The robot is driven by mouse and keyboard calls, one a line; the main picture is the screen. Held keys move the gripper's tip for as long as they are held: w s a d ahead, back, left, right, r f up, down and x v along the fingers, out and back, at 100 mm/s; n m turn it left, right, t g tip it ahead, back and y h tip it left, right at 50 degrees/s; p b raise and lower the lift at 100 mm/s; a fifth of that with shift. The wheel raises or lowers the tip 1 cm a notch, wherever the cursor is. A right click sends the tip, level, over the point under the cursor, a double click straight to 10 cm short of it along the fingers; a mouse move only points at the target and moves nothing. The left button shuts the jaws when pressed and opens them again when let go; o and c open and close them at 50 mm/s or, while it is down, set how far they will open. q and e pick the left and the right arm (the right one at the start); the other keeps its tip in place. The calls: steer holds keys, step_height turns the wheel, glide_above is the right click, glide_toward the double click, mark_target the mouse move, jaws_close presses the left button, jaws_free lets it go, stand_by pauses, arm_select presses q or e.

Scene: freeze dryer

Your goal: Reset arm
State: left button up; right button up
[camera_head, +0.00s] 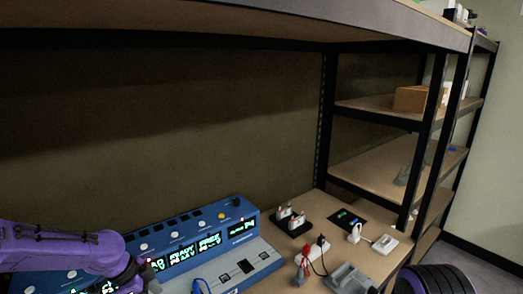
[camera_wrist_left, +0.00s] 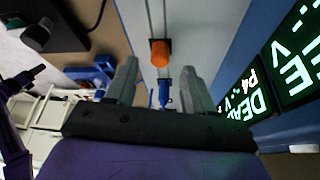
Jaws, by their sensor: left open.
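My left arm, purple, comes in from the left in the head view, in front of the blue freeze dryer (camera_head: 240,237) with its green lit displays. The left gripper (camera_wrist_left: 160,85) shows in the wrist view with its two grey fingers apart and nothing held between them. Beyond the fingertips are an orange knob (camera_wrist_left: 160,52) and a small blue part (camera_wrist_left: 164,88). The displays (camera_wrist_left: 295,60) stand to the right of the fingers. My right gripper is not in view.
A black power block (camera_head: 291,221), a red-and-white socket piece (camera_head: 312,254) and a grey tray (camera_head: 352,280) lie right of the machine on the wooden bench. Black-framed shelves (camera_head: 385,120) rise at the right, with a cardboard box (camera_head: 411,99). A long shelf (camera_head: 250,22) overhangs the bench.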

arm_select(q)
steer(key=x, duration=0.3)
steer(key=shift+d, duration=0.1)
step_height(320, 180, up, 2)
steer(key=shift+r+p, duration=0.25)
steer(key=shift+p, duration=0.8)
steer(key=b, duration=0.3)
steer(key=shift+s+f, duration=0.1)
steer(key=shift+f, duration=0.3)
steer(key=shift+n, duration=0.3)
steer(key=r+p, duration=0.6)
steer(key=shift+s+d+r, duration=0.15)
steer(key=shift+d+r, duration=0.05)
steer(key=shift+s+d+n+t, duration=0.2)
steer(key=shift+d+n+t, duration=0.2)
steer(key=shift+d+n, duration=0.45)
steer(key=shift+a+r, duration=0.1)
steer(key=shift+a, duration=0.2)
